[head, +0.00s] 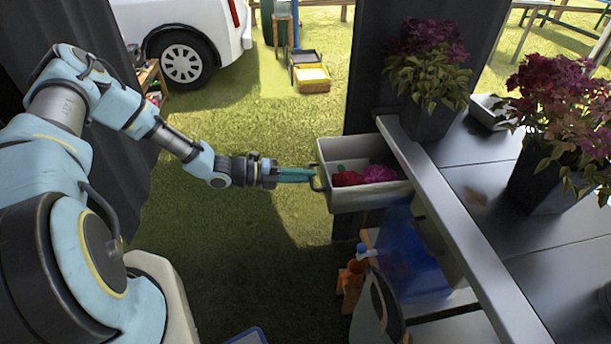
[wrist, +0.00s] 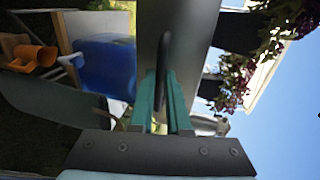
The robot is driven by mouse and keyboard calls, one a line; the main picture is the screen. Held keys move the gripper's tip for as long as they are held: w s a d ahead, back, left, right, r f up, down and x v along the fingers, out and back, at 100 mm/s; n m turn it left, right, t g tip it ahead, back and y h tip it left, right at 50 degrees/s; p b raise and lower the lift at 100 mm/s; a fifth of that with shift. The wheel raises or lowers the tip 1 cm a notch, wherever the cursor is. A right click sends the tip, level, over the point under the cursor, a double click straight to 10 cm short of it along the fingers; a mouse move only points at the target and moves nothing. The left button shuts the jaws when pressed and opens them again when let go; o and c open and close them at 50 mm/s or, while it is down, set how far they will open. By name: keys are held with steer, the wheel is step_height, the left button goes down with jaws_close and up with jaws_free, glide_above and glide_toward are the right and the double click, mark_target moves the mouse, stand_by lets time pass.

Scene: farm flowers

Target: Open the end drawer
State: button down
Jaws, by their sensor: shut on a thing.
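The end drawer (head: 350,200) is a light grey box at the far end of the table. It is pulled out from under the tabletop, and its inside shows red and pink flowers. My gripper (head: 311,177) reaches it from the left, its teal fingers shut on the dark handle (head: 319,179) on the drawer's front. In the wrist view, the teal fingers (wrist: 166,90) stand on both sides of the dark handle (wrist: 163,62) in front of the grey drawer front (wrist: 185,30).
The grey table (head: 480,270) carries dark pots of purple and red flowers (head: 560,120). A dark post stands behind the drawer. Grass left of the drawer is clear. A white vehicle (head: 185,35) stands at the back.

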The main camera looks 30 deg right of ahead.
steer(key=c, duration=0.9)
jaws_free()
steer(key=b+v, duration=0.2)
steer(key=v, duration=0.8)
steer(key=shift+w+a+r+b, duration=0.15)
steer(key=shift+a+b, duration=0.2)
steer(key=shift+b, duration=0.05)
steer(key=s+a+r+m+t+y, duration=0.1)
steer(key=a+r+m+y, duration=0.3)
steer(key=a+m, duration=0.5)
steer(key=s+a+r+m+t+y, duration=0.2)
steer(key=a+r+m+y, duration=0.3)
steer(key=m, duration=0.8)
steer(key=s+a+r+m+t+y, duration=0.2)
steer(key=a+r+m+t+y, duration=0.2)
steer(key=a+r+m, duration=0.6)
steer(key=shift+a+m+y, duration=0.5)
steer(key=shift+a+y, duration=0.2)
steer(key=shift+a, duration=1.6)
